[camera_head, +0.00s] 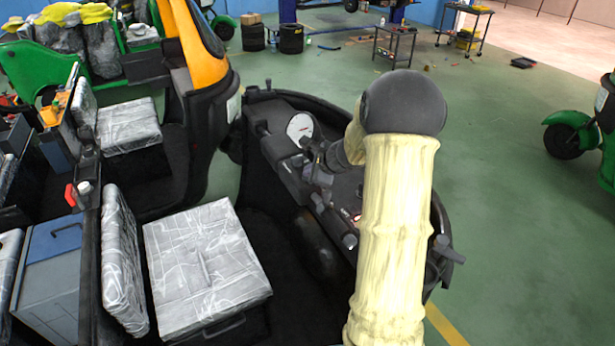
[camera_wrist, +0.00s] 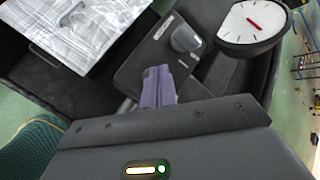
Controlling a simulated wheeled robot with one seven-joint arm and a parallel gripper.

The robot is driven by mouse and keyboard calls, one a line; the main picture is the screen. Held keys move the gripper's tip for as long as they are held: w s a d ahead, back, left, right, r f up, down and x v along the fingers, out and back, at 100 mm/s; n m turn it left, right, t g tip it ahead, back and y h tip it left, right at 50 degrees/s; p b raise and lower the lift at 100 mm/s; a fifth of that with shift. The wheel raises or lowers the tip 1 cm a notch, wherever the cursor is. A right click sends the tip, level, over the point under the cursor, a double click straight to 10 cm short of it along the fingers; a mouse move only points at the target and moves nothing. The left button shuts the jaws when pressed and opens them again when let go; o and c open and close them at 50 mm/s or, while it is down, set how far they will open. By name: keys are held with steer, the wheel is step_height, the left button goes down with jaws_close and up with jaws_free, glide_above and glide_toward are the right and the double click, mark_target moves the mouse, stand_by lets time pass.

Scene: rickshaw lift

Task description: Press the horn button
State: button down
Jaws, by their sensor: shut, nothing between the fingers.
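My gripper (camera_wrist: 158,86) shows in the wrist view as two purple-grey fingers pressed together, with nothing between them. It points at the dark dashboard panel (camera_wrist: 140,75), close to a rounded grey knob (camera_wrist: 186,39). I cannot tell whether the fingertips touch the panel. No part is clearly readable as the horn button; the rounded knob may be it. In the head view my gripper (camera_head: 317,172) is over the rickshaw's dashboard, just below and right of the white round gauge (camera_head: 299,126). My arm hides much of the dashboard's right side.
The gauge with a red needle (camera_wrist: 251,21) is right of my fingers in the wrist view. A plastic-wrapped seat (camera_head: 205,270) is left of the dashboard. A handlebar lever (camera_head: 447,250) sticks out right of my arm. Open green floor (camera_head: 500,180) lies to the right.

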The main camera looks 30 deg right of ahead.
stand_by(0.4)
steer(key=shift+r+p, duration=0.65)
steer(key=shift+r, duration=0.2)
steer(key=shift+r+p, duration=2)
steer(key=shift+r, duration=0.55)
